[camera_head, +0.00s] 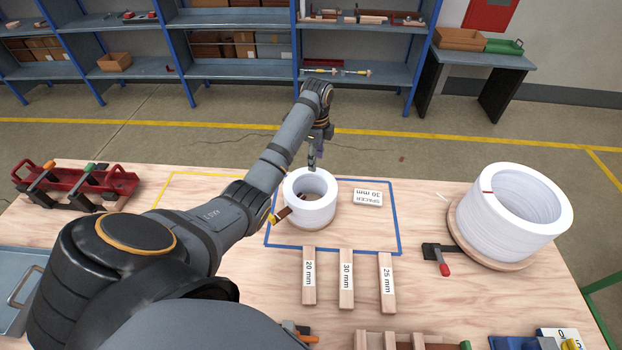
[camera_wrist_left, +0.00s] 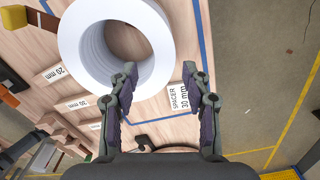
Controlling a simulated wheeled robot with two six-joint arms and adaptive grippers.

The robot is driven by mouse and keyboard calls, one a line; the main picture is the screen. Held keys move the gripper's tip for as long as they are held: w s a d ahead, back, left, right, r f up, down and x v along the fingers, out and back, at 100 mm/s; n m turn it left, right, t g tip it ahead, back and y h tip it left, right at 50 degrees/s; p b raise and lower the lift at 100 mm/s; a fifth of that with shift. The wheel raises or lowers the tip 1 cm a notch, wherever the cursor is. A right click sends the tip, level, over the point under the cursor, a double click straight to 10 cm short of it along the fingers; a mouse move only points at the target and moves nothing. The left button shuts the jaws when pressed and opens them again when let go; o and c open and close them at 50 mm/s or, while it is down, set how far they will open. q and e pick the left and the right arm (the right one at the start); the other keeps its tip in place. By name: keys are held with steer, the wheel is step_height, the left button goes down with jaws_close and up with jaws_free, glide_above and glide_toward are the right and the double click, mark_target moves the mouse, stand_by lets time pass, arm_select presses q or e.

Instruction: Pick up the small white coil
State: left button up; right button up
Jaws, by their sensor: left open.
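The small white coil (camera_head: 309,208) stands on the table inside the blue-taped rectangle, with its round hole facing up. My left gripper (camera_head: 315,158) is at the coil's far rim in the head view, pointing down. In the left wrist view the gripper (camera_wrist_left: 160,80) is open, with one finger over the hole side of the white coil (camera_wrist_left: 78,45) and the other outside its rim. Nothing is between the fingers except the coil's wall below, and I cannot tell whether they touch it. My right gripper is not in view.
A 30 mm spacer block (camera_head: 367,198) lies right of the coil. Wooden strips (camera_head: 346,280) lie in front. A large white coil (camera_head: 513,215) stands on a round board at right, near a black clamp (camera_head: 437,256). A red tool tray (camera_head: 72,190) is at left.

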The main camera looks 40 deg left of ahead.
mark_target(317, 180)
arm_select(q)
steer(key=shift+f, duration=0.35)
steer(key=shift+w+a+f, duration=0.1)
steer(key=shift+w+f, duration=0.05)
steer(key=shift+w, duration=0.05)
step_height(317, 180, down, 5)
steer(key=shift+s+r, duration=0.1)
steer(key=shift+r, duration=0.1)
steer(key=f, duration=0.1)
steer(key=f+p, duration=0.1)
steer(key=f, duration=0.2)
steer(key=shift+d+f, duration=0.25)
steer(key=shift+d, duration=0.1)
steer(key=shift+w+f, duration=0.2)
steer(key=shift+f, duration=0.35)
jaws_close()
steer(key=shift+r, duration=0.15)
